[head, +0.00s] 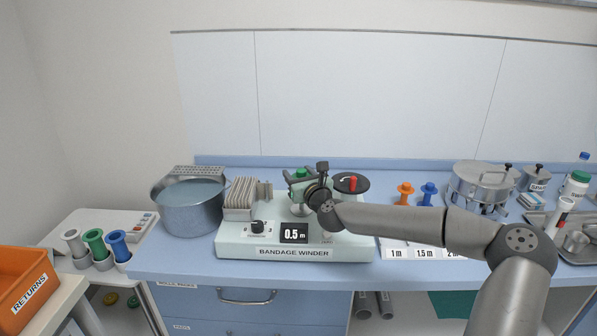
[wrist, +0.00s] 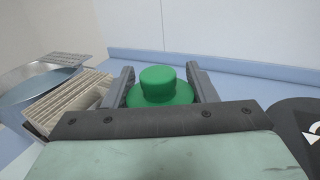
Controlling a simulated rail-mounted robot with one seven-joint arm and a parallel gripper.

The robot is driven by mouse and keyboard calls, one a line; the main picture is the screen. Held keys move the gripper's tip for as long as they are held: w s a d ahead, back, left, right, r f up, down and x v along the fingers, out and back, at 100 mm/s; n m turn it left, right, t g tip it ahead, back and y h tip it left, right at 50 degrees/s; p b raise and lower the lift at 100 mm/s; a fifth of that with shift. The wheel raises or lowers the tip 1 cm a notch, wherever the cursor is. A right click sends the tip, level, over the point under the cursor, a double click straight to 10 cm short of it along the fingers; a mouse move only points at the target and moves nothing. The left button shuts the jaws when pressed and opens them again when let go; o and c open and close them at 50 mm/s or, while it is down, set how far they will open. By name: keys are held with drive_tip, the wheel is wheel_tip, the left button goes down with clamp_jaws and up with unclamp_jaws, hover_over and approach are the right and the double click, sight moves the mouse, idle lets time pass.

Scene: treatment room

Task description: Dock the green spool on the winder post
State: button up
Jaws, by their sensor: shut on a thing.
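The green spool (head: 301,173) is above the bandage winder (head: 352,247), mostly hidden behind my gripper (head: 297,178). In the wrist view the green spool (wrist: 165,92), with its round knob and wide flange, sits between the two grey fingers of my gripper (wrist: 161,84), which is shut on it. The spool looks upright. A pale round piece (head: 300,210) shows on the winder below my gripper. I cannot tell whether it is the winder post or whether the spool touches it.
A black disc with a red handle (head: 352,184) stands right of my gripper. A stack of pale plates (head: 241,195) and a steel pot (head: 190,207) are to the left. Orange (head: 405,193) and blue (head: 428,193) spools stand to the right. Another green spool (head: 95,241) is in a side rack.

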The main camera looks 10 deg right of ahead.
drive_tip(key=shift+f+b, duration=0.45)
drive_tip(key=shift+f, duration=0.8)
drive_tip(key=shift+s+b, duration=0.1)
drive_tip(key=shift+b, duration=0.4)
idle(0.4)
drive_tip(key=shift+f+b, duration=0.6)
drive_tip(key=shift+f, duration=0.05)
drive_tip(key=o, duration=0.7)
drive_tip(key=shift+r, duration=0.1)
hover_over(315, 229)
drive_tip(key=shift+b, duration=0.3)
idle(0.5)
